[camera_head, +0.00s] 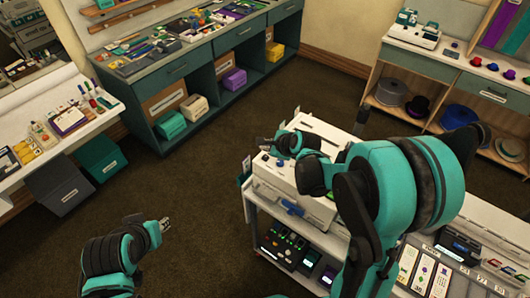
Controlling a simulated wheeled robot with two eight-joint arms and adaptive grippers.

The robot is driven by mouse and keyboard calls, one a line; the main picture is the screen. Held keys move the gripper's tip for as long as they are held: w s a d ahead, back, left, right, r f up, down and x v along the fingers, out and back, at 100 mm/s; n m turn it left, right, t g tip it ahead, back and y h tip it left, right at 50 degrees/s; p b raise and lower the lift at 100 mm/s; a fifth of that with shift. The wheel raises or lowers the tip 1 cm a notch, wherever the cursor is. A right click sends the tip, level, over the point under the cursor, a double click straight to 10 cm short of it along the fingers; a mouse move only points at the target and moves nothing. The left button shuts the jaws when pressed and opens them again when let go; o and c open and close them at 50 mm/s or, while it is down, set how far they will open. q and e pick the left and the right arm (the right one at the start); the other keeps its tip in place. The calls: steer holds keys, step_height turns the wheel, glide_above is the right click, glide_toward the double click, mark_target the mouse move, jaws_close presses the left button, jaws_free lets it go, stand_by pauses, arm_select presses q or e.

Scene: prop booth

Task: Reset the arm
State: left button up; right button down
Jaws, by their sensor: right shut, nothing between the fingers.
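My right arm, teal and black, reaches in from the right over the white cart. Its gripper (266,143) points left above the top of a white boxy machine (275,180) on the cart. It is shut and empty; I cannot tell if it touches the machine. My left arm is low at the lower left. Its small gripper (166,224) points right over bare floor, apart from all furniture. It is too small to tell if its fingers are open or shut, and nothing shows in it.
The cart (246,207) has lower shelves with dark devices. A teal workbench (150,88) with tools and bins stands at the back. A white side table (75,140) is at the left. A hat shelf (455,75) stands at the back right. The brown floor between is clear.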

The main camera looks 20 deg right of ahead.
steer(key=shift+r, duration=0.4)
steer(key=shift+s+f+n+b, duration=0.1)
steer(key=shift+s+n+b, duration=0.2)
steer(key=shift+b, duration=0.05)
steer(key=s+f+n+h+b, duration=0.1)
steer(key=s+f+n+b, duration=0.3)
steer(key=s+n+b, duration=0.3)
steer(key=s+f+n+g+h+b, duration=0.1)
steer(key=s+f+n+b, duration=0.3)
steer(key=s+n+b, duration=0.4)
steer(key=s+n+h, duration=0.1)
steer(key=s+n, duration=0.6)
steer(key=s, duration=0.2)
steer(key=shift+d+f+g, duration=0.2)
steer(key=shift+f+g, duration=0.05)
steer(key=shift+g, duration=0.05)
